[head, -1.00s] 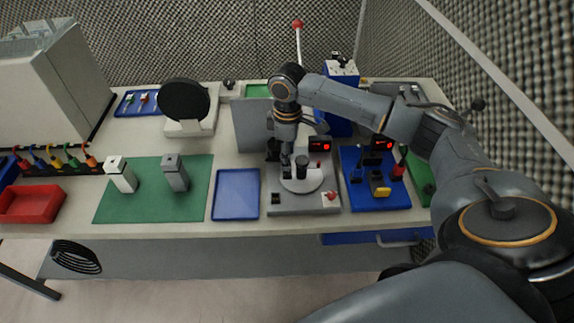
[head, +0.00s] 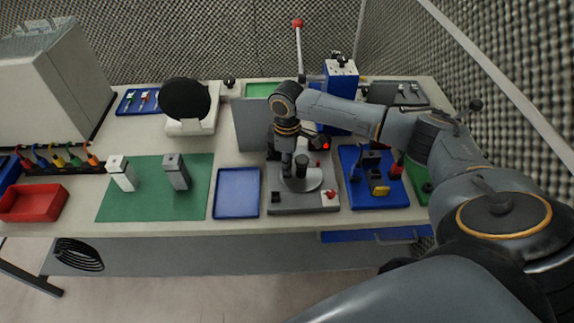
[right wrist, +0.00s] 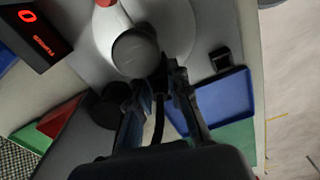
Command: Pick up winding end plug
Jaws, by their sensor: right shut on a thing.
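My right gripper (head: 286,174) is low over a grey machine base (head: 325,203) at the right part of the bench. In the right wrist view its two fingers (right wrist: 167,78) are closed together on a small dark thing that is mostly hidden between them. I cannot make out its shape or be sure that it is the winding end plug. Beside the fingertips, a dark grey cylinder (right wrist: 135,52) stands on a pale round disc (right wrist: 178,25); it also shows in the head view (head: 302,162). My left gripper is not in view.
A blue tray (head: 237,193) lies left of the machine, then a green mat (head: 150,204) with two upright blocks. A blue plate with small parts (head: 385,201) lies to the right. A red-lit display (head: 326,146) stands close behind the gripper. A red bin (head: 33,202) is far left.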

